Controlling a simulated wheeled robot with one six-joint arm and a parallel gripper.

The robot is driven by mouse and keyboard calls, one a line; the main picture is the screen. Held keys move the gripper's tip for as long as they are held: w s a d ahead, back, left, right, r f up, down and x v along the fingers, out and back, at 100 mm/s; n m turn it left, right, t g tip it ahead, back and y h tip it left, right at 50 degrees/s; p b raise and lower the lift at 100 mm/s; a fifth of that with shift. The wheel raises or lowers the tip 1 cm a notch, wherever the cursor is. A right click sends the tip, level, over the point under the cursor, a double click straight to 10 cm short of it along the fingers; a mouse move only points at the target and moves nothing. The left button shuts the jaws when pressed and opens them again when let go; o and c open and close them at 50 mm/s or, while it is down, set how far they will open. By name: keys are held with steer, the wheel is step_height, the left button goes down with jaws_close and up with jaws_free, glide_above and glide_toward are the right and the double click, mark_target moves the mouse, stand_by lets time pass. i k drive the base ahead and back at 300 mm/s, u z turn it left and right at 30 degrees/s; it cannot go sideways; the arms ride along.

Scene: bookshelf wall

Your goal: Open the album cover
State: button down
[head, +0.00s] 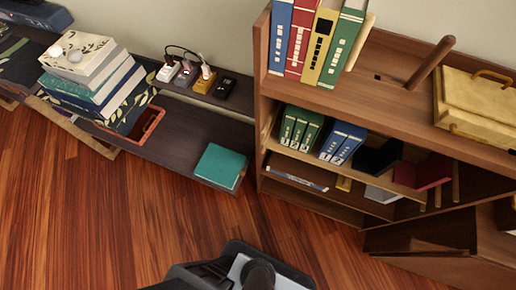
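A closed teal book (219,165) lies flat at the right end of the low dark bench, near its front edge; it may be the album, but I cannot read any title. Its cover is down. My gripper is not in view. Only a dark part of my own body shows at the bottom middle, well apart from the teal book.
The low dark bench (178,153) carries a book stack (92,78), a red-orange tray (153,124) and small gadgets (205,81). A wooden bookshelf (400,82) with upright books and binders stands right. Wood floor (130,225) in front is clear.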

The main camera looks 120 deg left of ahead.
mark_target(218, 164)
steer(key=u, duration=4.15)
steer(key=k, duration=1)
steer(key=u, duration=0.95)
steer(key=i, duration=0.8)
steer(key=z, duration=0.35)
steer(key=i, duration=0.95)
steer(key=z, duration=0.75)
